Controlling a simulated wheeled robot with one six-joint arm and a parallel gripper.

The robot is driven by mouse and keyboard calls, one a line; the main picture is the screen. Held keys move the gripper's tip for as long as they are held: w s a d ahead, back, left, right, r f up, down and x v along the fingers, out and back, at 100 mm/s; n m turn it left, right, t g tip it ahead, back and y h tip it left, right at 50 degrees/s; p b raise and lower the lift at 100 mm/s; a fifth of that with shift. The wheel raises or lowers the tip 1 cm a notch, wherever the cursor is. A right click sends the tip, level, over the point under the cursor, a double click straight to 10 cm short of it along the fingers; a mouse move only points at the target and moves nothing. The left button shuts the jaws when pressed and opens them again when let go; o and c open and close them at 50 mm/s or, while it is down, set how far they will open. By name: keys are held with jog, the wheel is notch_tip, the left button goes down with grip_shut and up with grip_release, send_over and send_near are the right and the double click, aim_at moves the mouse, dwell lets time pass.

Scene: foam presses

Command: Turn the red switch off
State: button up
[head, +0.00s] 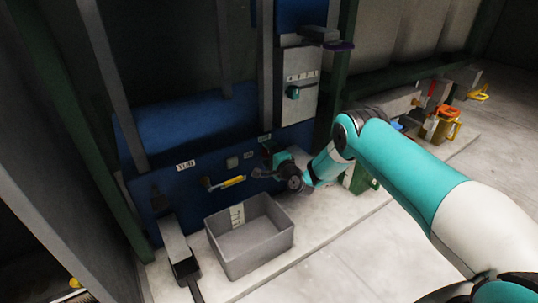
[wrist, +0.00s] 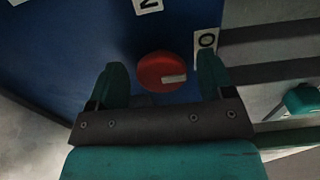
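The red switch (wrist: 160,72) is a round red knob with a pale pointer bar, set on a blue panel (wrist: 85,35). In the wrist view it lies between the two teal fingers of my gripper (wrist: 166,80), which are apart with space on both sides of the knob. I cannot tell how near the fingertips are to the panel. White labels (wrist: 206,41) with black letters sit beside and above the knob.
A grey open bin (head: 250,262) stands on the pale ledge below the panel. A yellow-handled lever (head: 232,181) projects left of my gripper. A grey box with a teal knob (head: 295,92) is above. Orange-handled items (head: 447,125) stand at the right.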

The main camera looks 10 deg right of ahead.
jog(key=shift+s, duration=0.1)
jog(key=p+v, duration=1.7)
jog(key=p, duration=0.3)
jog(key=shift+s, duration=0.1)
jog(key=shift+r, duration=0.1)
